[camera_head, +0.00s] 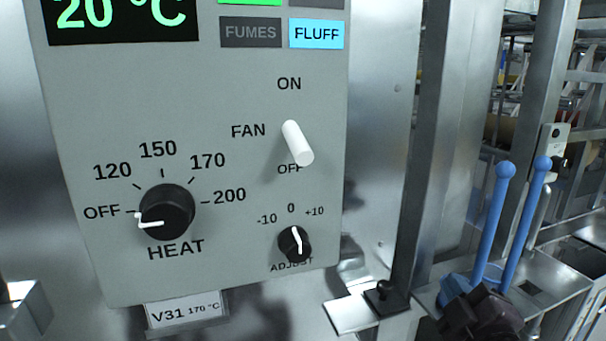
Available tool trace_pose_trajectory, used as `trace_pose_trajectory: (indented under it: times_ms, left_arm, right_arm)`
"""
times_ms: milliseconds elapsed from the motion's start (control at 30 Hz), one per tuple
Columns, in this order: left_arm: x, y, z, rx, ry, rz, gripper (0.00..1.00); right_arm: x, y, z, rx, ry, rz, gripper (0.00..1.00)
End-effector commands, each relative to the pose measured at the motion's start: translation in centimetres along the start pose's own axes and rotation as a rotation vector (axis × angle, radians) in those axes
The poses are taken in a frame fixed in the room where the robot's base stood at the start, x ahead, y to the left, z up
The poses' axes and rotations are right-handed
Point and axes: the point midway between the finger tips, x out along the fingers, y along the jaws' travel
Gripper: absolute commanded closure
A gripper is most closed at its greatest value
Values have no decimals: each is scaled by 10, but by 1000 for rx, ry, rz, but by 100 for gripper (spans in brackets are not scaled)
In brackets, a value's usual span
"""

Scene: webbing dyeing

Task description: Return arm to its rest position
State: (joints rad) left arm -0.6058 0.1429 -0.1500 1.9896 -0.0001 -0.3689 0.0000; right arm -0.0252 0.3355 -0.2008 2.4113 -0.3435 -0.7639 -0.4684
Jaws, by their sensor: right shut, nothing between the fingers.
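My right gripper (462,290) shows as a dark shape at the bottom right edge, in front of the foot of the blue levers. It is shut and empty, and well apart from the control panel (215,75). Whether it touches a lever cannot be told. My left gripper is not in view. On the panel, the black HEAT knob (168,212) has its white mark toward OFF. The white FAN switch (297,143) tilts down toward OFF. The small ADJUST knob (294,244) has its white mark near 0.
Two blue levers (493,222) (525,222) stand upright at right beside a metal post (433,150). A metal bracket (366,312) juts out below the panel. The display (120,18) reads 20 °C, and the FLUFF light (317,33) is blue. A V31 label (186,311) hangs underneath.

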Motion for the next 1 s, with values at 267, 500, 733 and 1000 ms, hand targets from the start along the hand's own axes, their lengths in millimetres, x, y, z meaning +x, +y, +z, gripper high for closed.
trace_pose_trajectory:
  times_ms: [267, 500, 733, 1000]
  left_arm:
    - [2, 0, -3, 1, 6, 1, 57]
    - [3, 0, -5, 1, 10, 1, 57]
    - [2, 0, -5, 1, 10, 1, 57]
    - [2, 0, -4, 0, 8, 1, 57]
  right_arm:
    - [-93, -101, 104, 414, -540, -352, 100]
    - [-166, -145, 137, 609, -853, -504, 100]
    - [-217, -167, 148, 719, -1055, -584, 100]
    - [-254, -184, 155, 800, -1198, -633, 100]
